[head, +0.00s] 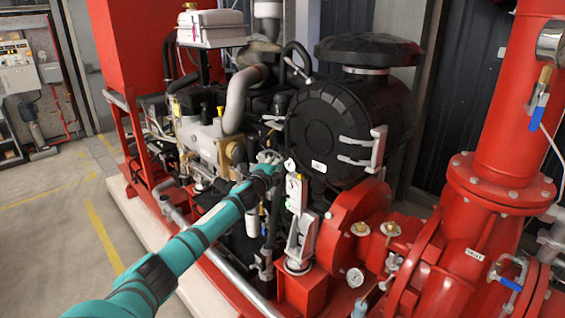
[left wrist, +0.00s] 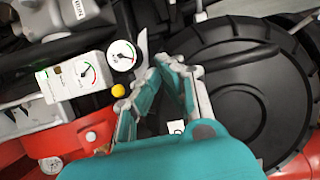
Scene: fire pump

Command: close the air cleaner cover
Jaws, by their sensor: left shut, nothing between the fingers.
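The black air cleaner (head: 385,105) is a large drum at the top centre of the head view. Its round ribbed cover (head: 318,125) faces front left and also fills the right of the left wrist view (left wrist: 245,100). A silver latch (head: 378,148) sticks out at the drum's right side, and another (head: 298,68) shows at its upper left. I cannot tell whether they are fastened. My left gripper (head: 268,158) is shut and empty, just left of the cover's lower edge. Its fingers (left wrist: 158,85) appear in front of the cover's rim; contact cannot be told. My right gripper is out of view.
A round gauge (left wrist: 122,55) and a white gauge box (left wrist: 75,78) are close to the left gripper. A yellow knob (left wrist: 118,90) sits beside the fingers. Red pump pipes (head: 500,160) crowd the right. Free floor (head: 60,220) lies at left.

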